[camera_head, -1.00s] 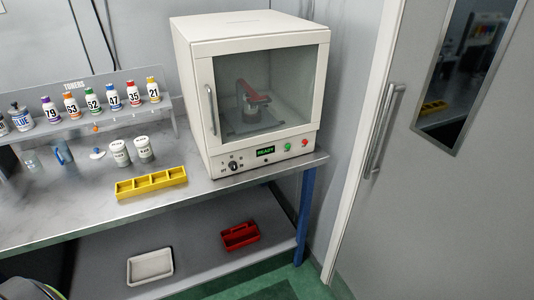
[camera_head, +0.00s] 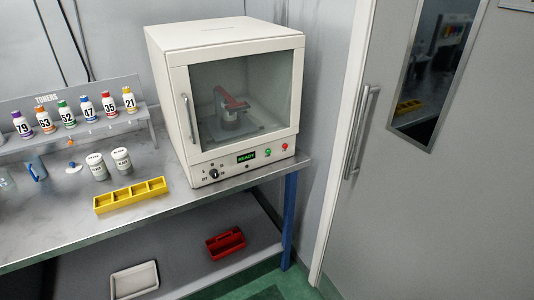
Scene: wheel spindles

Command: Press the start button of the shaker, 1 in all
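The shaker (camera_head: 225,95) is a cream box with a glass door, standing at the right end of the metal bench. The button labels are too small to read. Neither of my grippers is in view.
A yellow tray (camera_head: 130,195) and two white tubs (camera_head: 97,166) sit on the bench (camera_head: 60,222) left of the shaker. Toner bottles stand on a rack (camera_head: 140,108) behind. A red caddy (camera_head: 226,243) and white tray (camera_head: 134,281) are on the lower shelf. A grey door (camera_head: 430,200) is at right.

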